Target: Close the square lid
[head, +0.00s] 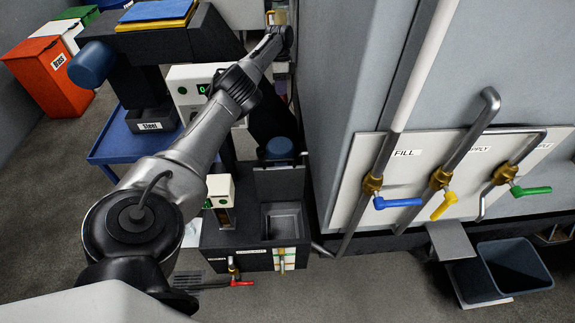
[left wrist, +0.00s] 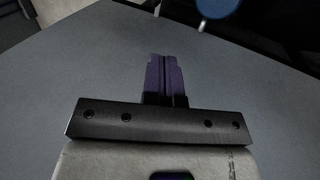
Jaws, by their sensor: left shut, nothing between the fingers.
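The square lid (head: 280,182) looks like a flat dark grey panel. It stands raised at the back edge of the open square basin (head: 286,222) on a dark unit in the head view. My left arm reaches up and to the right past the unit, its wrist end well beyond the lid; its fingertips cannot be made out there. In the left wrist view my left gripper (left wrist: 166,78) has purple fingers shut together with nothing between them, in front of a plain grey surface. The lid is not recognisable in that view. My right gripper is in neither view.
A tall grey cabinet (head: 335,95) rises just right of the unit. Its panel carries blue (head: 398,202), yellow (head: 444,206) and green (head: 531,191) valve handles. A red-handled tap (head: 240,283) sticks out at the unit's front. A blue cart (head: 125,145) stands left.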

